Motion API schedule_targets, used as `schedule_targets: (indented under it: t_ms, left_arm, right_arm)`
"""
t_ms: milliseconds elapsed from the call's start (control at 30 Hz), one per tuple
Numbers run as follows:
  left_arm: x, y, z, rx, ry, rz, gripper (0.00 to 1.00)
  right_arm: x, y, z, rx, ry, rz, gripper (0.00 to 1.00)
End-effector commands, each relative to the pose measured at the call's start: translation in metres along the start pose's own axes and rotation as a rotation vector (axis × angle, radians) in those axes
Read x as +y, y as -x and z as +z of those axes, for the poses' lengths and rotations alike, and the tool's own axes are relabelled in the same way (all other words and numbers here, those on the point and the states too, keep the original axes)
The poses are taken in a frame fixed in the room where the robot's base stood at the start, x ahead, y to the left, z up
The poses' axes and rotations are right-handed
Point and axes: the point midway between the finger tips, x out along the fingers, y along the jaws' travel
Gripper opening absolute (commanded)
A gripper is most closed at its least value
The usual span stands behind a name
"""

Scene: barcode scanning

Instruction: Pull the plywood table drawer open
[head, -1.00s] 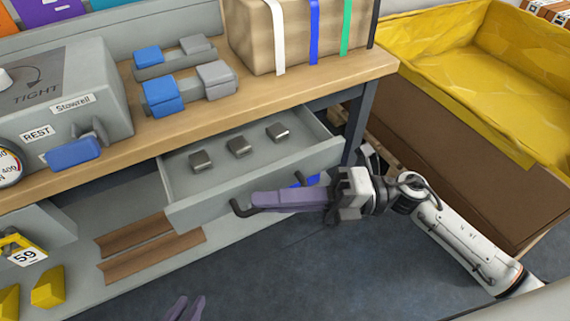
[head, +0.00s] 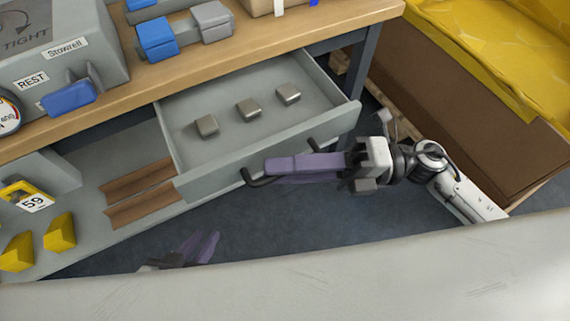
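The grey drawer (head: 215,168) under the plywood-topped table (head: 205,72) is pulled out, with its inside in view. Three small metal blocks, one of them a middle block (head: 248,108), lie in it. A black bar handle (head: 257,181) is on its front. My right gripper (head: 272,168) comes from the right with its purple fingers along the handle, hiding its middle; it looks shut on it. My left gripper (head: 198,246) is low in the view, in front of the table and away from the drawer, its two fingers apart and empty.
A grey machine (head: 85,50) with a blue lever stands on the tabletop beside blue and grey blocks (head: 158,38). Yellow pieces (head: 60,230) and brown angled strips (head: 138,190) lie on the lower shelf. A brown box with yellow lining (head: 470,110) stands right.

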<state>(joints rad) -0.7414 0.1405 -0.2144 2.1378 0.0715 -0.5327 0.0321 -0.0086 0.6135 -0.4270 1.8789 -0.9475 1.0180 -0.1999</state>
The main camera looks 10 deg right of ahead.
Motion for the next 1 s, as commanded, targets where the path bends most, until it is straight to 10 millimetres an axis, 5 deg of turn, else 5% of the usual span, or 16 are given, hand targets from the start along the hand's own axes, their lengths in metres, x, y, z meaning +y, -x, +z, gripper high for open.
schedule_targets:
  t_ms: [333,733,1000]
  left_arm:
    - [0.000,0.000,0.000,0.000,0.000,0.000,0.22]
    - [0.000,-0.001,0.000,0.002,0.001,0.000,0.22]
    - [0.000,-0.001,0.000,0.004,0.002,0.001,0.22]
  right_arm:
    - [-0.001,0.007,0.000,-0.001,-0.002,-0.002,0.28]
    - [-0.001,0.080,0.000,-0.001,-0.002,-0.004,0.28]
    - [0.000,0.103,0.000,0.000,-0.001,-0.001,0.28]
